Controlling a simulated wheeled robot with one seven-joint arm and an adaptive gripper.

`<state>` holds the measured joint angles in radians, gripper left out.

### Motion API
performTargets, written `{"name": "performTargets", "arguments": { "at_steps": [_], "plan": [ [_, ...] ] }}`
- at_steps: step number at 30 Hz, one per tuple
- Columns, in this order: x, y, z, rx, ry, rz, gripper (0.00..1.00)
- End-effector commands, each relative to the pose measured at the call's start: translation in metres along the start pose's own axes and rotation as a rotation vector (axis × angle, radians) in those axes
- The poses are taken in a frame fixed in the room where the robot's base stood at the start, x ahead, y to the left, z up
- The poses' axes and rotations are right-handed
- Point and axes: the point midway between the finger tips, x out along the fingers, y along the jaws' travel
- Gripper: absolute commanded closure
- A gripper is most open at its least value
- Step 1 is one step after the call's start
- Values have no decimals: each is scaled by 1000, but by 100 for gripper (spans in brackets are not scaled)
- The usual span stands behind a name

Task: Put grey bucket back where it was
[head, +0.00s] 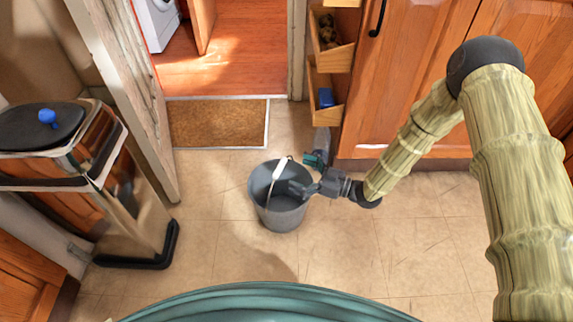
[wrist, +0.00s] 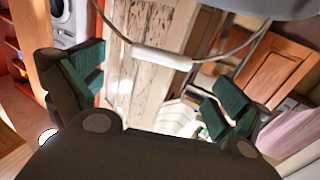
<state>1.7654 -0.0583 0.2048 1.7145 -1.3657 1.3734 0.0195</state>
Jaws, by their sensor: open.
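The grey bucket (head: 283,215) stands upright on the tiled floor in the middle of the head view. Its wire handle is raised, with a white grip (head: 279,169). My gripper (head: 304,174) is at the bucket's right rim, reaching in from the right, with its fingers pointing left toward the handle. In the wrist view, my open gripper (wrist: 155,88) has its green-padded fingers spread wide. The white handle grip (wrist: 161,58) shows ahead of the gap between them. I cannot tell whether the handle lies between the fingers. The bucket's body is hardly visible there.
A brown doormat (head: 218,124) lies at the doorway behind the bucket. A metal pedal bin (head: 125,190) stands at the left. Open drawers (head: 328,95) and wooden cabinets (head: 400,80) are behind my arm. The floor right of the bucket is clear.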

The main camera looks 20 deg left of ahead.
Motion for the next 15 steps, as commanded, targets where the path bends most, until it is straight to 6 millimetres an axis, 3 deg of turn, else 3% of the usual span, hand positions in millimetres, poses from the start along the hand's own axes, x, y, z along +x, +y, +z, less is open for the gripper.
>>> {"name": "performTargets", "arguments": {
  "at_steps": [6, 15],
  "plan": [
    [-38, 0, -2, 2, -2, 2, 0],
    [-60, 0, 0, 1, -1, 0, 0]
  ]
}}
